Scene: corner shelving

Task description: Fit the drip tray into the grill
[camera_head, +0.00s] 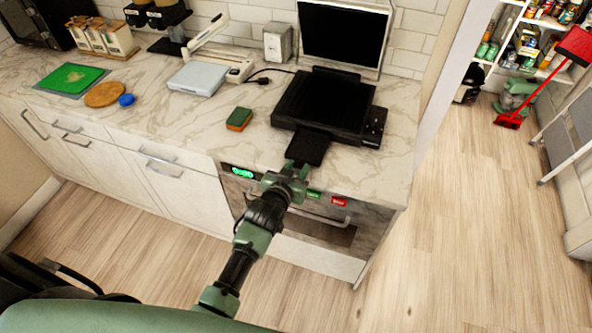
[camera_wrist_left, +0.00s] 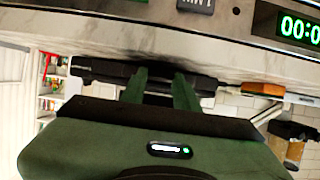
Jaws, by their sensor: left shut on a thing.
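The grill (camera_head: 322,106) is a flat black appliance on the marble counter, below the screen at the back. The drip tray (camera_head: 308,148) is a small dark, flat piece at the grill's front edge, over the counter. My left gripper (camera_head: 297,167) is shut on the tray's near end, above the counter's front edge. In the left wrist view, which looks upside down, the two green fingers (camera_wrist_left: 160,83) point at the dark grill (camera_wrist_left: 100,70). Tray and grill merge in black, so I cannot tell how far the tray is inside. My right gripper is not in view.
A green and orange sponge (camera_head: 239,119) lies left of the grill. The oven front (camera_head: 320,215) is below the counter edge. Open floor (camera_head: 470,230) is at right.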

